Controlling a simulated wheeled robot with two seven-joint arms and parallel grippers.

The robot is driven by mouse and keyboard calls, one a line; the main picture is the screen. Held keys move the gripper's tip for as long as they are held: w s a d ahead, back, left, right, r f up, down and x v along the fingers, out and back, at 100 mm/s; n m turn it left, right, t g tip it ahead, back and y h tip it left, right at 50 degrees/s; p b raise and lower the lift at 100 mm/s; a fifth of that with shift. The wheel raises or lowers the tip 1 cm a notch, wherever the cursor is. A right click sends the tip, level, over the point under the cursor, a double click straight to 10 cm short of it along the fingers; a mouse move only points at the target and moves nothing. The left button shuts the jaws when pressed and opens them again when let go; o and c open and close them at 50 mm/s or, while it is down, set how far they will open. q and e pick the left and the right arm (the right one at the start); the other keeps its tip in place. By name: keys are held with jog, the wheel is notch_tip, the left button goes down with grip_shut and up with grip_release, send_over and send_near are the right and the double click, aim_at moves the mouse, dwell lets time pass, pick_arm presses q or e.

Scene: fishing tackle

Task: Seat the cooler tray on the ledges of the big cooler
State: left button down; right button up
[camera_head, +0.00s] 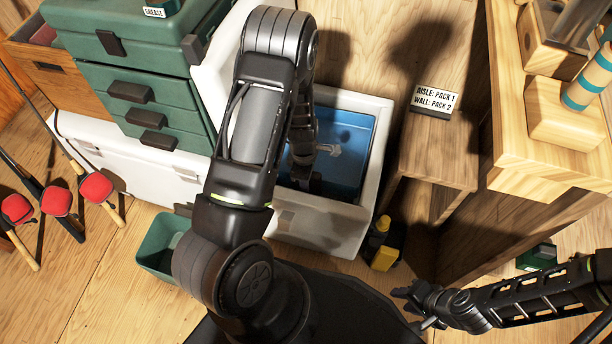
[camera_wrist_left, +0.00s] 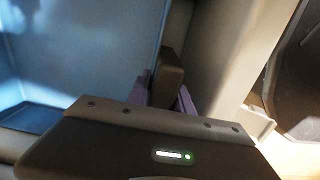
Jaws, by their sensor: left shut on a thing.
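The big cooler (camera_head: 366,213) is a white box, open at the top, at the centre of the head view. Its inside is blue. My left gripper (camera_head: 304,160) reaches down into it, partly hidden by my arm. In the left wrist view my left gripper (camera_wrist_left: 165,92) is shut on a dark upright piece, which looks like a grip of the cooler tray (camera_wrist_left: 168,72). I cannot clearly make out the rest of the tray or whether it touches the ledges. My right gripper (camera_head: 415,308) is open and empty, low at the right, away from the cooler.
A closed white chest (camera_head: 140,182) stands left under a green tackle box (camera_head: 150,100). A wooden bench (camera_head: 437,155) with a sign (camera_head: 435,98) is close on the right. A yellow-and-black bottle (camera_head: 382,247) and a green bin (camera_head: 160,240) stand on the floor nearby.

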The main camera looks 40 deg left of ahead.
pick_arm(q)
jog(key=shift+w+d+f+y, duration=0.15)
jog(key=shift+f+y, duration=0.15)
jog(key=shift+f, duration=0.7)
jog(key=c, duration=1.1)
grip_release()
jog(key=shift+o, duration=0.2)
jog(key=shift+r+p, duration=1.15)
jog(key=shift+r, duration=2.75)
